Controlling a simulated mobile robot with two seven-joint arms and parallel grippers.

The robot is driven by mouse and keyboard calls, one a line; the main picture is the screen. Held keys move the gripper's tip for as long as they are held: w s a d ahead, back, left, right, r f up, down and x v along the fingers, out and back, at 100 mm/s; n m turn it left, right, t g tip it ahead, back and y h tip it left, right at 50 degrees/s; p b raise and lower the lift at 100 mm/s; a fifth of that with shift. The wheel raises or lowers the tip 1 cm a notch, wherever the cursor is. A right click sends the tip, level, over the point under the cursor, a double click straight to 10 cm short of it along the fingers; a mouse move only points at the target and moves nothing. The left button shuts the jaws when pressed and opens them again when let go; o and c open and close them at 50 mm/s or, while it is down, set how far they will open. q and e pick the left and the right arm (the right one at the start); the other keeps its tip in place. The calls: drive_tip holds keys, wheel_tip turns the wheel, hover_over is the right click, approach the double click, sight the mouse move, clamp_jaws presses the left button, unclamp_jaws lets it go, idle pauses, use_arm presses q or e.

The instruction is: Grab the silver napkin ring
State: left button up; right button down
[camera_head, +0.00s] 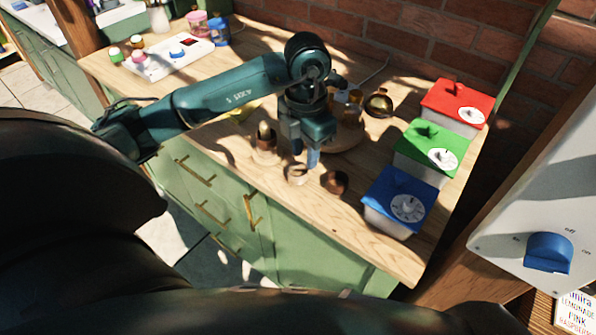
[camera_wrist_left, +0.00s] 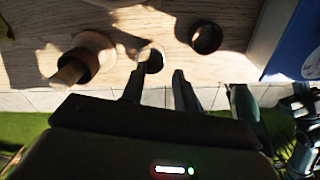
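The silver napkin ring, a small pale shiny ring (camera_head: 297,174), stands near the front edge of the wooden counter. It also shows in the left wrist view (camera_wrist_left: 152,60), just beyond my fingertips and closer to the left finger. My left gripper (camera_head: 305,154) points down above and just behind the ring; in the wrist view its two fingers (camera_wrist_left: 157,78) are apart with nothing held between them. A dark brown ring (camera_head: 334,182) lies to the right of the silver one; the wrist view shows it too (camera_wrist_left: 206,37). My right gripper is not in view.
A wooden holder (camera_head: 264,146) with something in it stands left of the ring. Blue (camera_head: 388,214), green (camera_head: 413,160) and red (camera_head: 450,118) lidded boxes line the right side. A round wooden board (camera_head: 347,138) with small items lies behind the gripper. The counter's front edge is close.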

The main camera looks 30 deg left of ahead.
sight(304, 171)
use_arm(q)
drive_tip(key=f, duration=0.5)
drive_tip(key=shift+s+d+p, duration=0.2)
drive_tip(key=shift+s+p, duration=0.2)
drive_tip(key=shift+c, duration=0.2)
clamp_jaws()
